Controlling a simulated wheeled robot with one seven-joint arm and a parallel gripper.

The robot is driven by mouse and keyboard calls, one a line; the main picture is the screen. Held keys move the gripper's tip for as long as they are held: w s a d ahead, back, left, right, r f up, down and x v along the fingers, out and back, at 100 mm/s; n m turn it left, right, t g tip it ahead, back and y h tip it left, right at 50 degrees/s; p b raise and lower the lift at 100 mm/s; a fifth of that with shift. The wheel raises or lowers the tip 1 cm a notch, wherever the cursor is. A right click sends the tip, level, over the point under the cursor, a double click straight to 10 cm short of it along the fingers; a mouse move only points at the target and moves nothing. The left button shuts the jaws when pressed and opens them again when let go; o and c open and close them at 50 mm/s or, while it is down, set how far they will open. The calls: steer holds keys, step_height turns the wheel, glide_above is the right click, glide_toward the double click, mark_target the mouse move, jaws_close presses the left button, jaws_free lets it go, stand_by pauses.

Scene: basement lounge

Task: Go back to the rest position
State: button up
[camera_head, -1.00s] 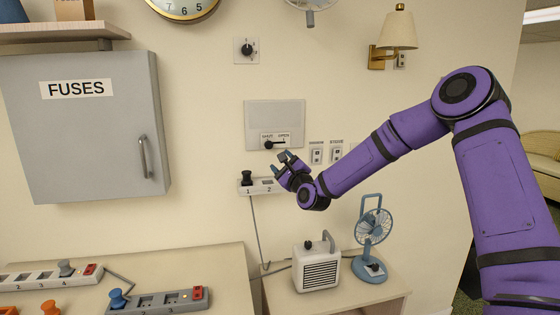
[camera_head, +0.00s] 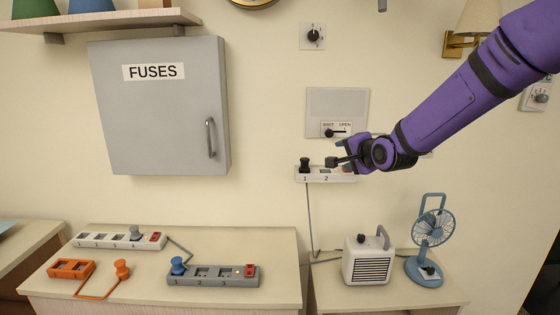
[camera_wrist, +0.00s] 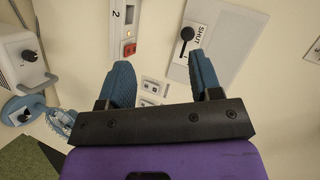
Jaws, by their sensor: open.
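My gripper (camera_head: 347,158) is at the end of my purple arm, in front of the wall by the right end of the white wall outlet strip (camera_head: 313,177). In the wrist view its two blue fingers (camera_wrist: 160,78) stand apart with nothing between them. The strip's socket 2 and a red switch show beyond the left finger. The shut/open lever plate (camera_head: 340,131) is just above my gripper; its black lever (camera_wrist: 185,38) also shows in the wrist view near the right finger. I cannot tell whether a finger touches the wall.
A grey fuse box (camera_head: 160,105) hangs at the left. Below, a table holds a white power strip (camera_head: 105,240), a grey power strip (camera_head: 215,277) and an orange socket block (camera_head: 70,269). A white heater (camera_head: 367,262) and a blue fan (camera_head: 430,240) stand on the right table.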

steer(key=s+d+r+n+g+h, duration=0.1)
steer(key=s+d+n+g, duration=0.1)
steer(key=s, duration=1.2)
steer(key=s+d+r+n+g+h, duration=0.2)
steer(key=s+d+n, duration=0.3)
steer(key=s, duration=0.8)
steer(key=s+d+r+n+g+h, duration=0.1)
steer(key=s+d+r+n+g, duration=0.1)
steer(key=s, duration=1.2)
steer(key=d+n+g, duration=0.1)
steer(key=d+g, duration=0.1)
steer(key=d, duration=0.1)
steer(key=shift+s+n+h, duration=0.3)
steer(key=shift+s+n, duration=0.05)
steer(key=shift+n, duration=0.05)
